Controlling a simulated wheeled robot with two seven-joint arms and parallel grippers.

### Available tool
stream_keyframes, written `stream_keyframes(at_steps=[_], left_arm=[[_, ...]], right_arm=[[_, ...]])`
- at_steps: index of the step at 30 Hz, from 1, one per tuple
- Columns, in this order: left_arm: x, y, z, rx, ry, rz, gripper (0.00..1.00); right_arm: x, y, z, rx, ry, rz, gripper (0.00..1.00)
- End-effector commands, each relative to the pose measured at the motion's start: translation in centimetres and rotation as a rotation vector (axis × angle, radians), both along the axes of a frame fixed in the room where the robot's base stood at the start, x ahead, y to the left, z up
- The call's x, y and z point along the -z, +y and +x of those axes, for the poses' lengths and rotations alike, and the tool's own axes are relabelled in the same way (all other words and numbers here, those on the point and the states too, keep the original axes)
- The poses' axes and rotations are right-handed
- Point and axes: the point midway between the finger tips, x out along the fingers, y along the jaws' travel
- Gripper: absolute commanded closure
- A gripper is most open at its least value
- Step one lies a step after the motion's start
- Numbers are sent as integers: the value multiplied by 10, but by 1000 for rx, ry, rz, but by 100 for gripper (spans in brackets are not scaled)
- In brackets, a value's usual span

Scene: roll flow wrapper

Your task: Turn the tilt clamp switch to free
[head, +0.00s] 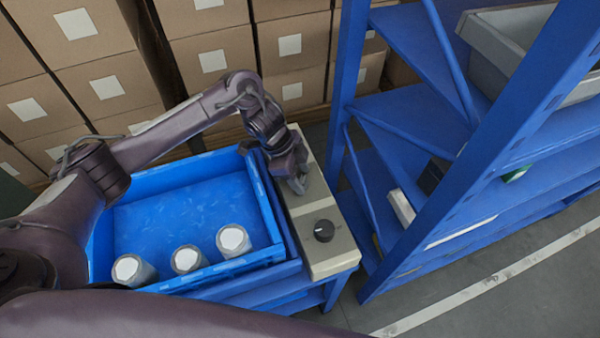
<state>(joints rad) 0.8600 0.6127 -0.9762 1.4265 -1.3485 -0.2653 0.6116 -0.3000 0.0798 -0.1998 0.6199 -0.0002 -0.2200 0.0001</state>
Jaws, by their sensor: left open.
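A long beige control box (322,250) stands at the right side of a blue crate. A round black knob (324,230) sits on its top near the front end; I cannot read any label or tell its setting. My left gripper (301,187) is open above the box's middle, behind the knob and apart from it. It points down and hides part of the box's far half. My right gripper is not in view.
The blue crate (262,205) holds 3 pale rolls along its front side. A blue shelf rack (347,75) stands close on the right. Stacked cardboard boxes (215,60) fill the back. Grey floor with a white line is clear at lower right.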

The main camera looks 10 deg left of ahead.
Motion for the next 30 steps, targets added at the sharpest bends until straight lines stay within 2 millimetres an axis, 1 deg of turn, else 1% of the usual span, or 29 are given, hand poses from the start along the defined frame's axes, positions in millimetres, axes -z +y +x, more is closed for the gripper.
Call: stream_keyframes(at_steps=[7, 17, 18, 23, 26, 30], left_arm=[[1, 0, 0, 0, 0, 0, 49], [1, 0, 0, 0, -1, 0, 92], [1, 0, 0, 0, -1, 0, 94], [0, 0, 0, -10, -1, 0, 94], [-1, 0, -1, -33, -1, 0, 94], [-3, 0, -2, -94, 1, 0, 94]], right_arm=[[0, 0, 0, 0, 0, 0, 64], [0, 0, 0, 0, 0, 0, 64], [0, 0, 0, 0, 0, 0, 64], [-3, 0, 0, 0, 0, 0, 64], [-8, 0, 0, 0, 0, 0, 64], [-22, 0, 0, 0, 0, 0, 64]])
